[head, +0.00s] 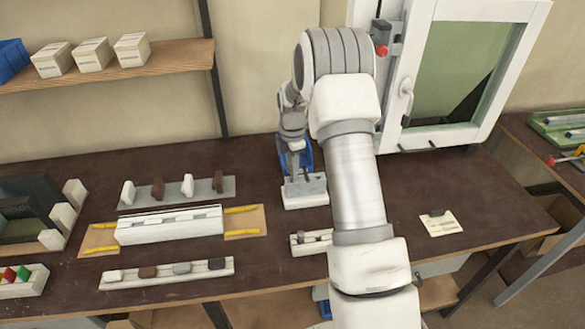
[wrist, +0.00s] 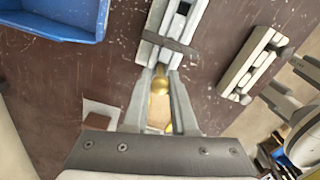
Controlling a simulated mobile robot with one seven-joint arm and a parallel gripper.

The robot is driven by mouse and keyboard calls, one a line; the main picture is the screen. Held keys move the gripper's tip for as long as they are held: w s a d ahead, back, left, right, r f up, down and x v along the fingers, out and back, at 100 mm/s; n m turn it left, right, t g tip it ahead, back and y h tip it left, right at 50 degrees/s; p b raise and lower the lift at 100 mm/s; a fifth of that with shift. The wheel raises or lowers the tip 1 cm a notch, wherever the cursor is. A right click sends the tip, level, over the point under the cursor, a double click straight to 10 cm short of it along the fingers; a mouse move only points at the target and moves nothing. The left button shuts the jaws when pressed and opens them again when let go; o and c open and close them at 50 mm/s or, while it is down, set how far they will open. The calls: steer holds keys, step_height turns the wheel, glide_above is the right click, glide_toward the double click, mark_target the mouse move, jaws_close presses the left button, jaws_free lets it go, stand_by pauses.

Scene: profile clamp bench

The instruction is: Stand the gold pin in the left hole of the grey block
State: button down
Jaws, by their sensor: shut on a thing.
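The grey block (head: 305,195) stands on the bench beneath my gripper (head: 293,170) in the head view. In the wrist view the pale grey block (wrist: 173,28) is at the top centre, with dark square openings and a dark grey bar across its near part. My gripper (wrist: 161,80) is shut on the gold pin (wrist: 159,84), which shows between the fingers close to the block's near end. Whether the pin's lower end is in a hole or above it cannot be told. In the head view the pin is too small to make out.
A blue bin (wrist: 55,15) stands close by at the upper left of the wrist view. A small rack with grey pieces (wrist: 251,62) lies to the right. In the head view, long racks (head: 170,226) fill the bench's left, and a pale card (head: 441,224) lies right.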

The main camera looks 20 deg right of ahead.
steer(key=shift+f+b, duration=0.5)
steer(key=shift+f, duration=0.3)
steer(key=c, duration=0.6)
jaws_free()
steer(key=shift+c, duration=0.2)
steer(key=shift+r, duration=0.15)
steer(key=shift+r+p, duration=2.35)
steer(key=shift+r, duration=1.6)
